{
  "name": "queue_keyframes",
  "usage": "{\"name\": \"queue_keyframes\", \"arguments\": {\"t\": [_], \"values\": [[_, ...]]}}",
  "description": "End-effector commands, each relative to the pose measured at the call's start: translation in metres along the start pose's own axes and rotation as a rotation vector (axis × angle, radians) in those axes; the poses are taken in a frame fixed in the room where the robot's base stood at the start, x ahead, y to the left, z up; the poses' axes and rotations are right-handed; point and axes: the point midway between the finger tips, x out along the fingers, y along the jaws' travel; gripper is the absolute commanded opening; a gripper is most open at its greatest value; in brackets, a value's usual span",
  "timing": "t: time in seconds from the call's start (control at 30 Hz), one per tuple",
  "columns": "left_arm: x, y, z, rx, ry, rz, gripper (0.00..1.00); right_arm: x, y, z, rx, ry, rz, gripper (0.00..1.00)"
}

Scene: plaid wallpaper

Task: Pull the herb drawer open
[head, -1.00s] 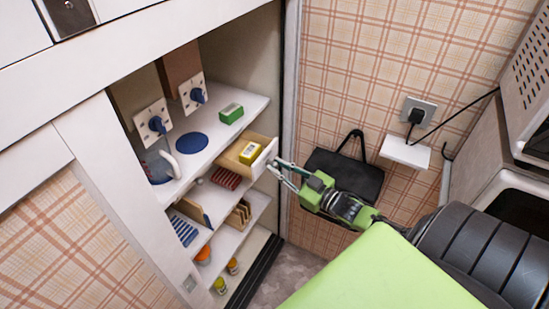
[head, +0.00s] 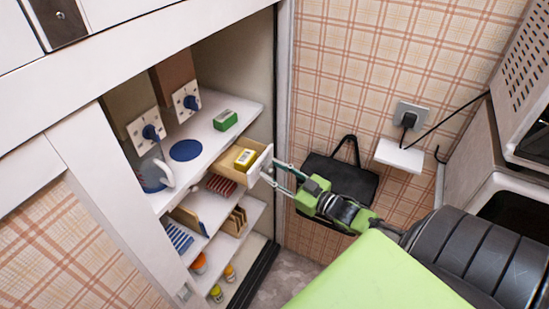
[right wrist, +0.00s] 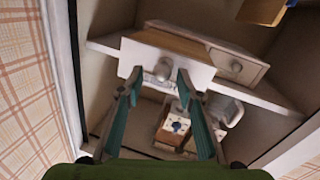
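A small drawer (head: 262,160) with a white front and light wood sides stands pulled out from under the cupboard's upper shelf. A yellow box (head: 245,158) lies in it. No label is readable, so I cannot tell the herb drawer by name. My right gripper (head: 268,174) is at the drawer front. In the right wrist view, its two fingers (right wrist: 158,78) are spread on either side of the round knob (right wrist: 162,70), with gaps visible. A second drawer (right wrist: 235,66) beside it looks shut. My left gripper is not in view.
Lower shelves hold boards and jars. A black bag (head: 342,182) hangs on the plaid wall right behind my right gripper.

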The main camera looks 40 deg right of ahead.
Motion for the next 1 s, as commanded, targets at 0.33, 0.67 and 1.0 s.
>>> {"name": "queue_keyframes", "arguments": {"t": [0.33, 0.67, 1.0], "values": [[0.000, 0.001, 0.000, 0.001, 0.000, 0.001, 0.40, 0.000, 0.011, -0.061, -0.002, 0.002, -0.002, 0.33], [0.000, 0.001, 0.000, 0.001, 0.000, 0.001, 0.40, 0.000, 0.017, -0.089, -0.001, 0.000, -0.001, 0.33], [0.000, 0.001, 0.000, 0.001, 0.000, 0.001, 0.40, 0.000, 0.017, -0.089, 0.000, 0.000, 0.000, 0.33]]}}
